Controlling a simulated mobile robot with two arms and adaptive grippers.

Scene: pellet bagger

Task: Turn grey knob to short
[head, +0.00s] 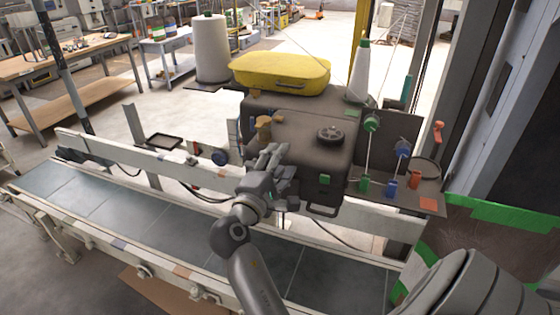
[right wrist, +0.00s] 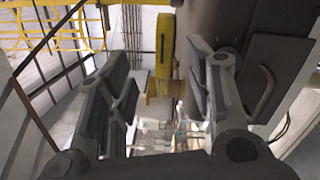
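A dark grey round knob (head: 330,134) sits on top of the dark machine head (head: 312,150) in the head view. I cannot tell its setting. My right gripper (head: 270,157) is at the machine's left front side, to the left of and below that knob and apart from it. In the right wrist view its two fingers (right wrist: 158,82) are spread with nothing held. A brownish-tan cylindrical part (right wrist: 158,88) shows beyond and between them. My left gripper is not in view.
A conveyor (head: 150,225) with a white rail runs in front of the machine. A yellow cover (head: 280,73), a large white thread cone (head: 211,50) and a smaller cone (head: 362,70) stand behind. Coloured thread guides (head: 391,188) are on the right. A dark handle (head: 322,210) sticks out below.

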